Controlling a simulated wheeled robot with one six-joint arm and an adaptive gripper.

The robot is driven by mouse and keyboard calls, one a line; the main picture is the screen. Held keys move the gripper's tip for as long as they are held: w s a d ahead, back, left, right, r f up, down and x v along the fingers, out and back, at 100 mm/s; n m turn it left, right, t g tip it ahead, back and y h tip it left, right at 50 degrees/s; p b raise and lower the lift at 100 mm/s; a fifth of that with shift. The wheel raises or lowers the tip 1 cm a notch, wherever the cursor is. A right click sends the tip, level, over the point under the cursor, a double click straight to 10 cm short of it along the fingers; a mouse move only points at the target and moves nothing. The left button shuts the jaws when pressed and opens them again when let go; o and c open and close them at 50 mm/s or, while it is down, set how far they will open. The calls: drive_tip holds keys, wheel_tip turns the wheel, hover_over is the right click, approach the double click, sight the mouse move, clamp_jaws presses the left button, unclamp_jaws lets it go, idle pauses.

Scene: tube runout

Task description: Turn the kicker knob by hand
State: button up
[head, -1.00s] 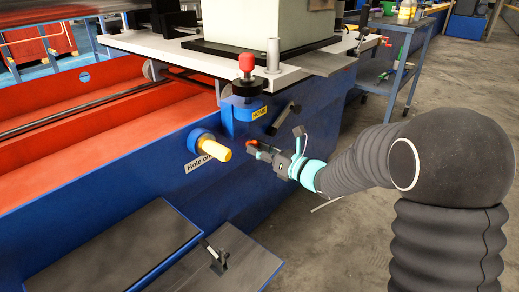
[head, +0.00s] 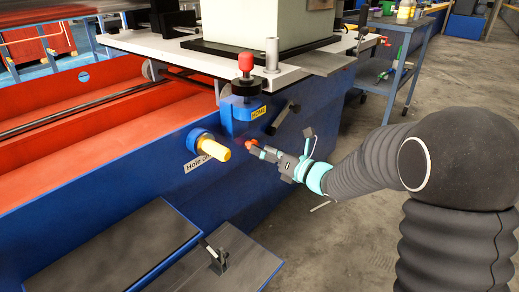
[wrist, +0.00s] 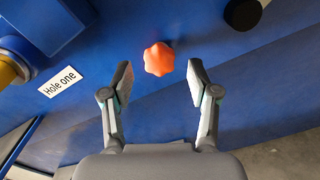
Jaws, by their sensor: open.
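An orange lobed knob (wrist: 159,59), which I take to be the kicker knob, sits on the blue machine wall in the wrist view. It also shows small in the head view (head: 240,143), just left of my fingertips. My gripper (wrist: 160,76) is open, with one finger on each side of the knob's line and a clear gap between them. The knob lies centred between the fingertips in the picture, at or just beyond their ends. No finger visibly touches it. In the head view my gripper (head: 256,150) points left toward the wall.
A "Hole one" label (wrist: 59,82) and a yellow-ended blue fitting (head: 214,148) are left of the knob. A black round knob (wrist: 242,14) is up and right of it. A black lever (head: 285,117) and a red-topped knob (head: 246,63) are above. Pedals (head: 237,258) stand below.

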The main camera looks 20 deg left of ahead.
drive_tip(key=shift+v, duration=2.05)
